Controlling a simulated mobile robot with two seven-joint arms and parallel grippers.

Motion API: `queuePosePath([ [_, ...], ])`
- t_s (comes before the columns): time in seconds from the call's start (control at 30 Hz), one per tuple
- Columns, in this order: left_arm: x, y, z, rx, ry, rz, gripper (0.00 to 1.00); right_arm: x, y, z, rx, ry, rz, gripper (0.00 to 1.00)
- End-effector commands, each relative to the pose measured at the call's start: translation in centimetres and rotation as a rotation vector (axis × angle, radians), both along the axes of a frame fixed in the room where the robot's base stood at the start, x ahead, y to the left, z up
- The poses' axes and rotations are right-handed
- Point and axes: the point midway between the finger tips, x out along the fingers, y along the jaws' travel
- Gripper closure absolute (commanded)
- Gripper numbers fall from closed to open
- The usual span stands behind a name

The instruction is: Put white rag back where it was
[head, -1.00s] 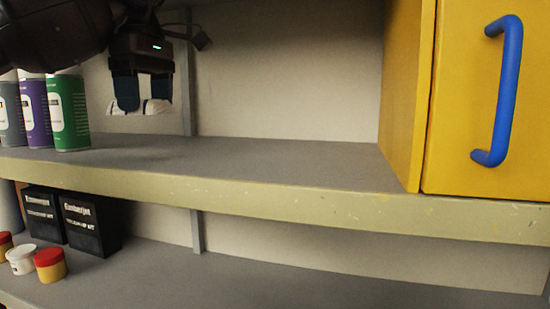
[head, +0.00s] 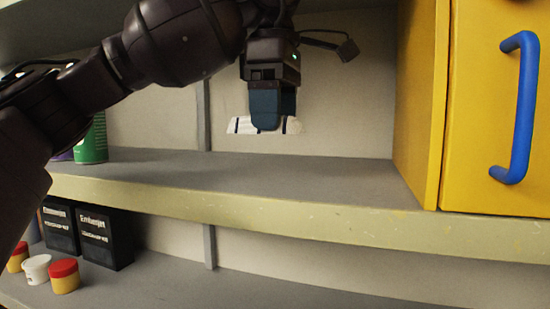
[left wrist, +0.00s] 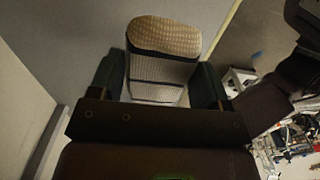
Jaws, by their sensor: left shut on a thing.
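The white rag (head: 242,126) has dark stripes and is held in my left gripper (head: 268,122), above the upper grey shelf in the head view. The gripper points down and is shut on the rag, which sticks out on both sides of the fingers. A gap shows between the rag and the shelf surface. In the left wrist view the folded rag (left wrist: 155,68) sits between the two fingers (left wrist: 158,88), its textured end pointing away from the wrist. My right gripper is not in view.
The upper shelf (head: 250,175) is bare below the rag. A yellow cabinet (head: 470,110) with a blue handle (head: 522,110) stands at right. A green can (head: 92,142) stands at left, partly behind my arm. Black boxes (head: 103,238) and small tubs (head: 63,276) sit on the lower shelf.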

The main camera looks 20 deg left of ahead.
Motion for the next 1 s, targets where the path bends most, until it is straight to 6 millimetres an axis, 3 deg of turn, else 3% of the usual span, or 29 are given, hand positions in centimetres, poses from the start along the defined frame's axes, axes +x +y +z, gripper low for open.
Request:
queuePosePath([
  [0.03,0.1,0.4,-1.3,0.000,0.007,0.003,0.48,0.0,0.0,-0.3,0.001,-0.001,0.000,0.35],
  [0.1,0.1,0.4,-2.1,0.000,0.006,0.004,0.48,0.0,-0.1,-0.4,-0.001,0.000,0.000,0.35],
  [0.37,0.1,0.4,-3.3,0.001,0.005,0.003,0.48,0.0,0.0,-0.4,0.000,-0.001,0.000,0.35],
  [0.6,0.1,0.5,-6.1,0.002,0.005,0.004,0.48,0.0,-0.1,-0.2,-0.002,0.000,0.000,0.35],
  [1.0,0.1,0.0,-6.9,0.000,0.004,0.004,0.48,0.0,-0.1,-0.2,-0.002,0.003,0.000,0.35],
])
